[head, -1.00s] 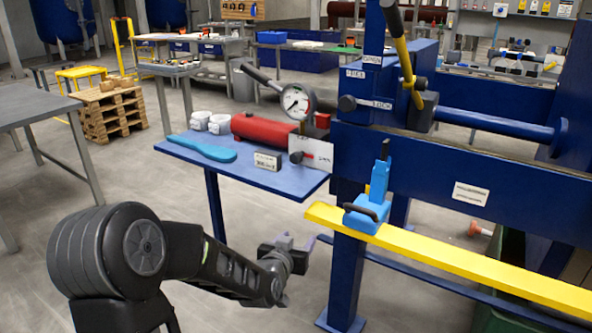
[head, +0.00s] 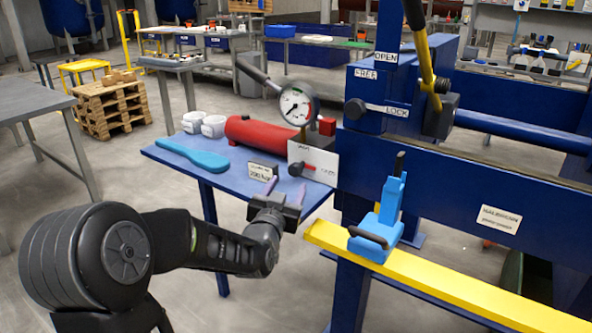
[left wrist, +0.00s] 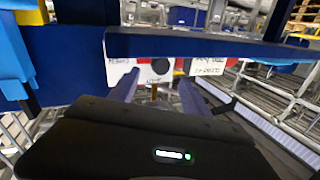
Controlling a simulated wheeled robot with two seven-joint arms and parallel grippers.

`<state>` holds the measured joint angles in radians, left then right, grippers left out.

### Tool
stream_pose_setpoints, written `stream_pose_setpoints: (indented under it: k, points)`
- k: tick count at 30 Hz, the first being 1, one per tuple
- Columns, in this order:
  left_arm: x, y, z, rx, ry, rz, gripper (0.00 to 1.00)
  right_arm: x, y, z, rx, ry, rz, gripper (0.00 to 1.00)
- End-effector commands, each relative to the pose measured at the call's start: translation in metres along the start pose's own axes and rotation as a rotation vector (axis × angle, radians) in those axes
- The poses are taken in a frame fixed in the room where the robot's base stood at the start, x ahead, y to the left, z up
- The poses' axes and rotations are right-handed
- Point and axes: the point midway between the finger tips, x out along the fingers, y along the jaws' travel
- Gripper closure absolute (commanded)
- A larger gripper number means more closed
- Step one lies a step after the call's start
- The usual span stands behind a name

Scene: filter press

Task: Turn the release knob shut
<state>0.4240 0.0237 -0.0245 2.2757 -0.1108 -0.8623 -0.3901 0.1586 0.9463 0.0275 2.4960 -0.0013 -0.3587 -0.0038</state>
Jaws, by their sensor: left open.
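In the left wrist view a dark round knob (left wrist: 160,66) shows on the white plate (left wrist: 146,78), between the fingers. My left gripper (head: 286,188) is open and empty, in front of the shelf edge, just below the knob and apart from it. Its two purple-grey fingers also show in the left wrist view (left wrist: 158,90). My right gripper is not in view.
A yellow beam (head: 440,283) with a blue clamp (head: 378,238) lies to the right.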

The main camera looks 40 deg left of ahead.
Motion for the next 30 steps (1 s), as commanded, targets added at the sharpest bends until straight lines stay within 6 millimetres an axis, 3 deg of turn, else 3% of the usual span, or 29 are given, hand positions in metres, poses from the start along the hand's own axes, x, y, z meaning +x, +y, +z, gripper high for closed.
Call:
stream_pose_setpoints:
  k: [8, 22, 30]
  points:
    - [0.007, 0.0, 0.001, 0.0, -0.001, 0.001, 0.44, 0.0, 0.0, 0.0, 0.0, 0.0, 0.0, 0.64]
    - [0.071, 0.0, 0.0, -0.001, -0.001, 0.0, 0.44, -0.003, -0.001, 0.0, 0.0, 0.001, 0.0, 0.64]
    - [0.078, 0.0, 0.0, -0.001, -0.001, 0.0, 0.44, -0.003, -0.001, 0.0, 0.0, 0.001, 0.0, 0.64]
